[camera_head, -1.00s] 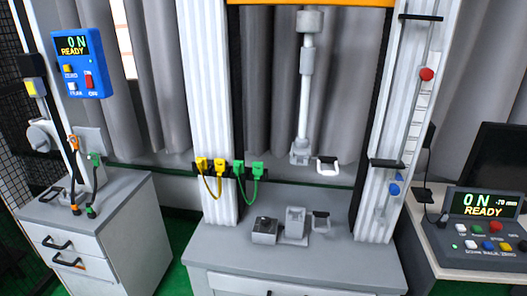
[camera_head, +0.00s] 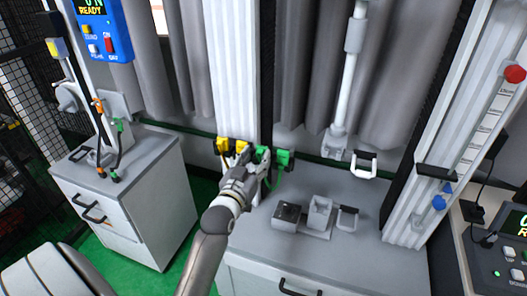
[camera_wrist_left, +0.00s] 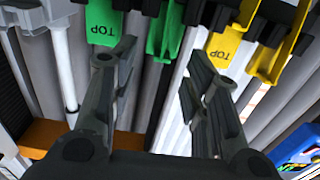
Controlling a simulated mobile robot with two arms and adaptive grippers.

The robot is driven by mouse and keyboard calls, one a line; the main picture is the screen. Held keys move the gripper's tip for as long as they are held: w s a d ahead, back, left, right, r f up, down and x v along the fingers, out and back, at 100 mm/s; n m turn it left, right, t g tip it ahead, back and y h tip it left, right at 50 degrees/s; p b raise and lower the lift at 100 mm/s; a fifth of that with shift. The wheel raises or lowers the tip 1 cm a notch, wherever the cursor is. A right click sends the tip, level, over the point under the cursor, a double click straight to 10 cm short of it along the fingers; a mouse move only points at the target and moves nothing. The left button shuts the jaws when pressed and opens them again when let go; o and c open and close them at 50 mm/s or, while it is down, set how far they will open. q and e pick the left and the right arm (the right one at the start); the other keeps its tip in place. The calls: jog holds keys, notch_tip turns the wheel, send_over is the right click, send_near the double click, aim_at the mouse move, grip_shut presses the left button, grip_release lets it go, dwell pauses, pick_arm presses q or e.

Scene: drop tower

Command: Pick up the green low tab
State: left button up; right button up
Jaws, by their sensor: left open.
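My left gripper (camera_head: 258,164) is open and empty in the head view, in front of the rack of tabs on the left white column. The wrist view shows its two dark fingers spread apart (camera_wrist_left: 160,68). A green tab without visible lettering (camera_wrist_left: 164,36) hangs beyond the gap between the fingers; it shows partly behind the gripper in the head view (camera_head: 262,153). A second green tab (camera_wrist_left: 101,22), marked TOP, is beyond the left finger in the wrist view, and is the right one in the head view (camera_head: 283,158). My right gripper is not in view.
Two yellow tabs (camera_head: 222,145) hang beside the green ones; one yellow tab (camera_wrist_left: 224,45) marked TOP is behind the right finger. A dark fixture block (camera_head: 288,217) and a grey holder (camera_head: 320,214) stand on the bench below. A vertical rod (camera_head: 348,75) hangs to the right.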

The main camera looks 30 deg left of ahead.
aim_at(261, 149)
pick_arm(q)
jog(key=shift+w+a, duration=0.1)
jog(key=shift+w, duration=0.35)
jog(key=shift+w+a+p, duration=0.15)
jog(key=shift+w+p, duration=0.15)
jog(key=shift+w, duration=0.2)
jog(key=p+x, duration=0.1)
jog(key=x, duration=0.2)
jog(key=shift+w+a+f, duration=0.1)
jog(key=shift+w+a, duration=0.1)
jog(key=shift+w, duration=0.45)
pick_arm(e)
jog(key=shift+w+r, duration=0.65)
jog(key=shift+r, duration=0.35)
pick_arm(q)
jog(key=shift+s, duration=0.1)
jog(key=c, duration=0.6)
